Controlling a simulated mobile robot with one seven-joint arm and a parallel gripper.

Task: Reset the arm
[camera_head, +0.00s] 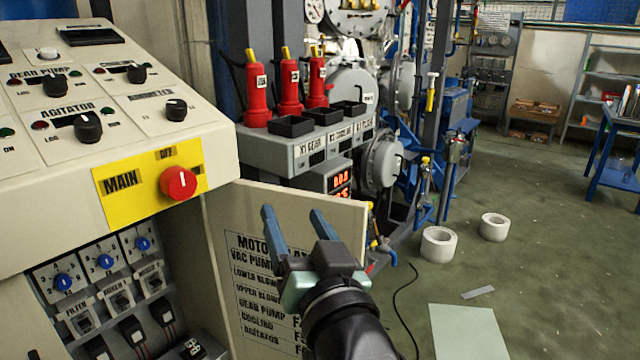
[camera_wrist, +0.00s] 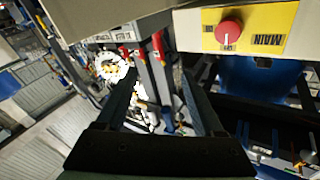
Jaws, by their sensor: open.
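My gripper (camera_head: 294,222) is open, with its two blue-grey fingers apart and nothing between them. In the head view it is in front of the open cabinet door (camera_head: 352,216), which carries a printed list that my gripper partly covers. In the wrist view the two dark fingers of my gripper (camera_wrist: 160,92) also stand apart. The yellow MAIN plate (camera_head: 128,190) with its red knob (camera_head: 178,183) is on the control panel to the left of my gripper. The red knob also shows at the top of the wrist view (camera_wrist: 229,32).
The beige control panel (camera_head: 215,150) fills the left, with an open compartment of blue knobs (camera_head: 63,282) below. Red plugs (camera_head: 290,88) stand on a grey box behind the door. White rolls (camera_head: 438,244) lie on the green floor (camera_head: 545,270), which is mostly clear at right.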

